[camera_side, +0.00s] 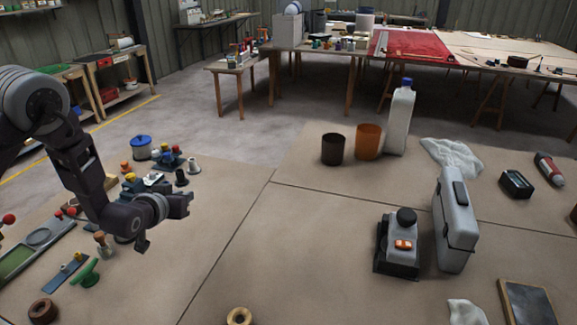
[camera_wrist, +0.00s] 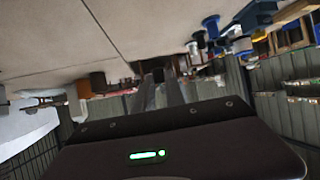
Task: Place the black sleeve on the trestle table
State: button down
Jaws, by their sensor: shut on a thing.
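My gripper (camera_side: 184,204) is above the left part of the board-topped table (camera_side: 290,245) in the side view, pointing right. It is shut on a small dark piece (camera_wrist: 153,66) that shows at the fingertips in the wrist view and looks like the black sleeve. The fingers hide most of it, and in the side view I cannot separate it from the dark jaws. It is held clear of the tabletop. Trestle-legged tables (camera_side: 485,50) stand at the back, bearing a red cloth and boards.
A brown cup (camera_side: 333,149), an orange cup (camera_side: 368,141) and a white bottle (camera_side: 399,120) stand beyond the middle. A grey case (camera_side: 455,222) and a grey device (camera_side: 398,243) stand at right. Small parts crowd the left. The middle tabletop is clear.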

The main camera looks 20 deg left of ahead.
jog(key=d+m+h, duration=0.4)
jog(key=d+h, duration=0.1)
jog(key=d, duration=0.4)
jog(key=m+g+h, duration=0.2)
jog(key=m+h, duration=0.2)
jog(key=m, duration=0.1)
send_over(242, 266)
notch_tip(242, 266, down, 2)
jog(key=f, duration=0.1)
notch_tip(242, 266, down, 10)
jog(key=shift+f, duration=0.25)
jog(key=shift+f, duration=0.1)
jog(key=c, duration=1.4)
grip_release()
